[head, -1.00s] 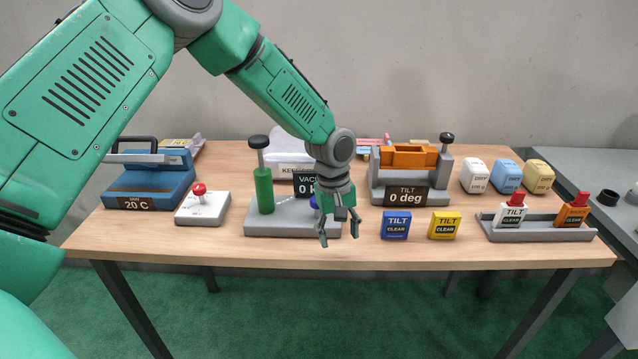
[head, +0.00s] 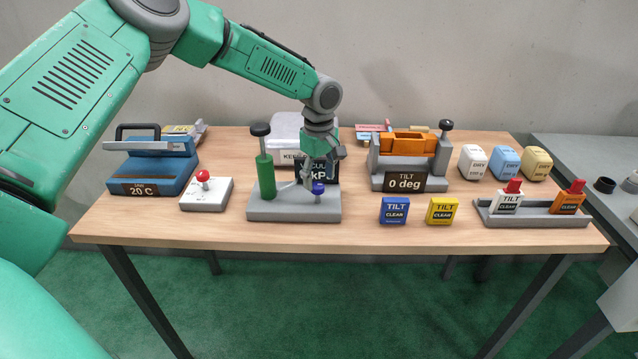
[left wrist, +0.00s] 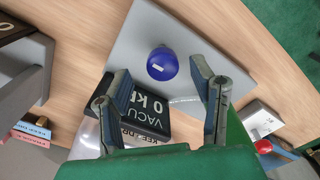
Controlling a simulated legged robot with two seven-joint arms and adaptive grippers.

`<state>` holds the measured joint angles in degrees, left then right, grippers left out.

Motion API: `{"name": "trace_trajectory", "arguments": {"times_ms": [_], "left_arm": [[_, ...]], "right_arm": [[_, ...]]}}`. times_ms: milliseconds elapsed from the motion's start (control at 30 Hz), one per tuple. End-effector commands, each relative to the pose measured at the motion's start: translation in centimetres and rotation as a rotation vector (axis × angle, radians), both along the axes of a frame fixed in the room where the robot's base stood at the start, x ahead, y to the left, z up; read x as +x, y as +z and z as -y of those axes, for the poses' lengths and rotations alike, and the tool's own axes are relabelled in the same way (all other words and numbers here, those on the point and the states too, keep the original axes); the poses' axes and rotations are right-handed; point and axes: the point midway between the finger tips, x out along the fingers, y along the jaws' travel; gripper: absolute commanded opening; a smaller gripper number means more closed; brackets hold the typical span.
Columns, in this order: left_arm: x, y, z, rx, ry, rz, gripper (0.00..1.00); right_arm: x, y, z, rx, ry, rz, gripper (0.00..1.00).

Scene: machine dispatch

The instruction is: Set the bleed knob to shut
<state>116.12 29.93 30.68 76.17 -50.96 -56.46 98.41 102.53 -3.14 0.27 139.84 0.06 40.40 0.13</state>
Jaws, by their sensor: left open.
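The blue bleed knob (head: 318,188) stands on the right part of the grey vacuum base (head: 280,214). In the left wrist view the round knob (left wrist: 162,62) shows from above, with a small white mark on its top. My left gripper (head: 320,172) is open and empty just above the knob. In the left wrist view its two fingers (left wrist: 160,76) appear on either side of the knob, without visible contact. The black vacuum display (head: 317,169) is partly hidden behind the gripper; the unit "kP" partly shows. My right gripper is out of view.
A green pump cylinder with a black knob (head: 264,170) stands on the same base, left of the blue knob. A red-button box (head: 206,192) is farther left. The orange tilt fixture (head: 405,150) is at the right. Blue (head: 394,211) and yellow (head: 441,211) tilt blocks stand in front.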

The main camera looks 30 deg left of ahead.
Motion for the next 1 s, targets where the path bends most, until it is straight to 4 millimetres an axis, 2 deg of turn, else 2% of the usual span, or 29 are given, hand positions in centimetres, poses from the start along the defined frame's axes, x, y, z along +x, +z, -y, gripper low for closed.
{"name": "trace_trajectory", "arguments": {"times_ms": [100, 200, 533, 567, 600, 700, 1000], "left_arm": [[-0.1, -1.7, -0.2, -0.002, 0.001, -0.003, 0.51], [-0.1, -2.4, -0.2, -0.003, 0.002, -0.002, 0.51], [0.0, -2.8, -0.2, -0.001, 0.001, 0.0, 0.51], [0.0, -2.8, -0.1, -0.001, 0.001, 0.0, 0.47], [0.0, -2.8, -0.1, -0.001, 0.001, 0.0, 0.33], [0.0, -2.7, 0.0, 0.0, 0.0, 0.0, 0.01], [0.0, -2.6, 0.1, -0.001, -0.019, 0.001, 0.02]], "right_arm": [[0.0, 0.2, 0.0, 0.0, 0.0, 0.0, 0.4], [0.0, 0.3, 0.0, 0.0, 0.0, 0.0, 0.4], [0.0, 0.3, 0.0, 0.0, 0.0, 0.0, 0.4], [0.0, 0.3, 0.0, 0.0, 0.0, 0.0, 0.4], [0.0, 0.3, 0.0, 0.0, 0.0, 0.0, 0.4], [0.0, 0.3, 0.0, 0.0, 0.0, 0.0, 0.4], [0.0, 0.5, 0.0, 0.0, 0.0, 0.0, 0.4]]}}
